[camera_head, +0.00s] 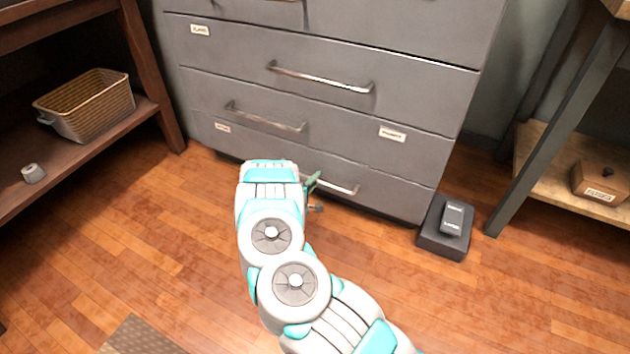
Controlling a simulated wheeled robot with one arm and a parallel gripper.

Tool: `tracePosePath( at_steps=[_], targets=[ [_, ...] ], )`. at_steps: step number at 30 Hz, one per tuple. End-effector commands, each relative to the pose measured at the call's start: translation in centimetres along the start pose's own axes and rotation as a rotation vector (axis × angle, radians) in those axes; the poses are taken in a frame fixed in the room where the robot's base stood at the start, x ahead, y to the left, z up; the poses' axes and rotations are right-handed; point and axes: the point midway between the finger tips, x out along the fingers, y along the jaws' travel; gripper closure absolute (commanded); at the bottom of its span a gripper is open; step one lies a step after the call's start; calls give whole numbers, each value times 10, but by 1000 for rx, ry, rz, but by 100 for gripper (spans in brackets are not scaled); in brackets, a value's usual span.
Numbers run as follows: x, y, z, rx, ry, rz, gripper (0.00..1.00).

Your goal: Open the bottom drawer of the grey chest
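The grey chest (420,90) stands against the wall, with several drawers and metal bar handles. Its bottom drawer (390,192) is the lowest front, just above the floor, and looks shut. The drawer's metal handle (342,188) shows only at its right part; my arm hides the rest. My arm reaches from the lower right up to the chest's base. My gripper (314,194) is mostly hidden behind my wrist; a green piece and a dark tip show beside the handle. I cannot tell whether it touches the handle or is open or shut.
A black box with a small dark item (452,218) lies on the floor right of the chest. A wooden shelf with a wicker basket (88,110) is at left, a grey-legged table (555,130) at right. Wooden floor before the chest is clear; a mat (138,338) lies bottom left.

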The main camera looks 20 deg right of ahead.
Motion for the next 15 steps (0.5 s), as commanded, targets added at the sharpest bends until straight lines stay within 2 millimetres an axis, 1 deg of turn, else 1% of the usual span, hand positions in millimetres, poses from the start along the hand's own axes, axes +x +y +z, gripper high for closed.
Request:
tracePosePath(
  at_steps=[1, 6, 15],
  targets=[
    [0, 0, 0, 0, 0, 0, 81],
    [0, 0, 0, 0, 0, 0, 100],
    [0, 0, 0, 0, 0, 0, 100]
  ],
)
